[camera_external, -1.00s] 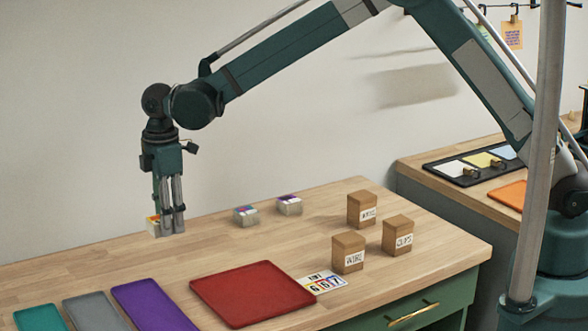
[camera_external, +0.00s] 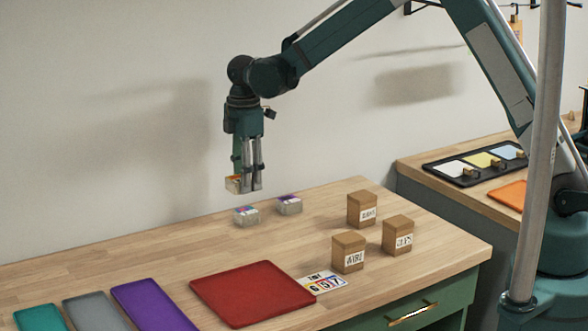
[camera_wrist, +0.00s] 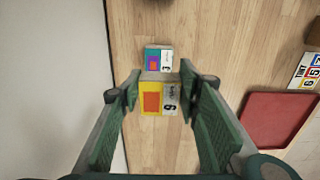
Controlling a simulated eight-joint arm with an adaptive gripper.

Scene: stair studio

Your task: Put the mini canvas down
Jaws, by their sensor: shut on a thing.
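My gripper (camera_external: 250,186) is shut on a mini canvas (camera_external: 232,184), a small pale block with a yellow and orange picture. In the wrist view this canvas (camera_wrist: 158,101) sits between the fingers, picture and a digit facing the camera. It is held in the air above the back of the wooden table (camera_external: 190,245). Two similar blocks stand on the table to the lower right: one with a blue and purple top (camera_external: 246,216), and one with a purple top (camera_external: 289,204).
Three labelled brown boxes (camera_external: 348,253) stand on the right of the table. A red tray (camera_external: 253,293) and a number card (camera_external: 322,284) lie in front. Purple (camera_external: 153,304), grey (camera_external: 95,312) and teal (camera_external: 38,318) mats lie front left. The wall is close behind.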

